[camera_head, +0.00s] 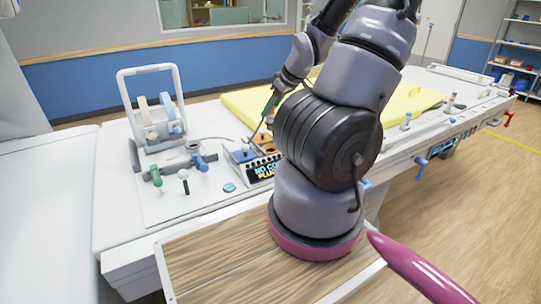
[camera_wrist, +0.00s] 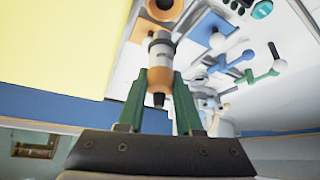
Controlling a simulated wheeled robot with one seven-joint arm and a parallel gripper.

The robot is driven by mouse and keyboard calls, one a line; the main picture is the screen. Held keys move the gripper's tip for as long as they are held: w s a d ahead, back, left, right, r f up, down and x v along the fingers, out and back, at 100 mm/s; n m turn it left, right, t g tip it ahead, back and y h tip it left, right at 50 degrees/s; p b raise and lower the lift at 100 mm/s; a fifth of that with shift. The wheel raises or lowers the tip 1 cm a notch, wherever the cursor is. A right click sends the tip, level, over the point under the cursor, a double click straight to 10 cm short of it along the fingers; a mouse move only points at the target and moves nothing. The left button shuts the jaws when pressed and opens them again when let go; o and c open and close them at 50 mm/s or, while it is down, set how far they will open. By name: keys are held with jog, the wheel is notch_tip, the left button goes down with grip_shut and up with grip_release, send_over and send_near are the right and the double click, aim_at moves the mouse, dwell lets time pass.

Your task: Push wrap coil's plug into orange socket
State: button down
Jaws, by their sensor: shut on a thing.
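In the wrist view my gripper (camera_wrist: 155,103) has its green fingers shut on the wrap coil's plug (camera_wrist: 160,70), which has a grey front part, an orange body and a dark tail. The plug's grey end points toward the orange socket (camera_wrist: 163,8), a ring at the top edge of the picture. The plug's end is close to the socket, and I cannot tell whether they touch. In the head view my gripper (camera_head: 271,104) is small, above the socket box (camera_head: 240,157), which my arm partly hides.
A blue socket plate (camera_wrist: 217,38) lies beside the orange one. The box has a lit display (camera_head: 265,171). A white rack (camera_head: 150,88) with loops stands at the left, with green and blue fittings near it. A yellow pad (camera_head: 405,97) lies behind my arm.

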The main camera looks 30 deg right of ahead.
jog(key=shift+f, duration=3.1)
jog(key=shift+f, duration=1.7)
jog(key=c, duration=0.5)
grip_release()
